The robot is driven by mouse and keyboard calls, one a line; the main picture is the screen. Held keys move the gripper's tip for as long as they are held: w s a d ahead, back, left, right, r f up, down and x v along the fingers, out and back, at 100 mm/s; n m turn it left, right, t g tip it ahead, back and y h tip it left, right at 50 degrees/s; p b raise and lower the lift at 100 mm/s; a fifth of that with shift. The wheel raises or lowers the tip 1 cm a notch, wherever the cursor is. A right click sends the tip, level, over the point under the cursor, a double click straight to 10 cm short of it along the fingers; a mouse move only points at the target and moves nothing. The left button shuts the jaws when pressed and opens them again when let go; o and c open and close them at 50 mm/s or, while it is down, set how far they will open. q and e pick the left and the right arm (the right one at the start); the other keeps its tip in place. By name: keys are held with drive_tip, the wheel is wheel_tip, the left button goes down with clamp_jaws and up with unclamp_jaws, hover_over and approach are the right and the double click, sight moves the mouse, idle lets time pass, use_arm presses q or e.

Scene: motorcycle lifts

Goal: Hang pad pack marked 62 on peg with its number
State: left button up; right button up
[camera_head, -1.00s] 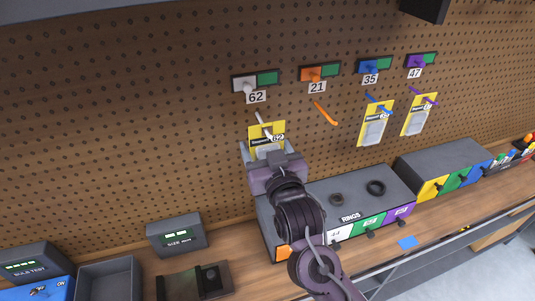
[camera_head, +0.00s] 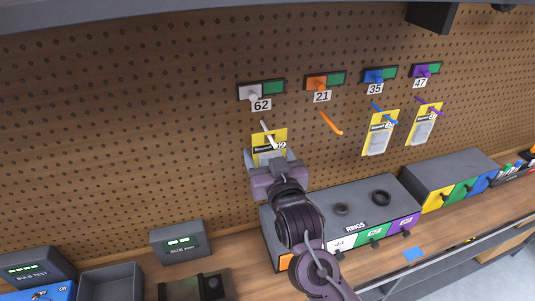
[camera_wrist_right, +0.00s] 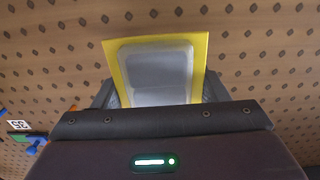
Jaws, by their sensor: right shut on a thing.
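The pad pack marked 62 (camera_head: 261,149) is a yellow card with a grey blister. It is upright under the white peg (camera_head: 266,130) that sits below the number plate 62 (camera_head: 261,105). The peg's tip overlaps the pack's upper part and partly covers its number. I cannot tell whether the peg passes through the pack's hole. My right gripper (camera_head: 268,160) is shut on the pack's lower part. In the right wrist view, the pack's blister (camera_wrist_right: 156,72) stands between the fingers (camera_wrist_right: 157,90). My left gripper is not in view.
To the right are a bare orange peg (camera_head: 331,123) under 21, and packs hanging under 35 (camera_head: 380,136) and 47 (camera_head: 423,127). Below, a grey rings cabinet (camera_head: 362,194) stands on the wooden bench, with a small display box (camera_head: 179,243) to its left.

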drive_tip(key=o, duration=1.1)
drive_tip(key=shift+o, duration=0.2)
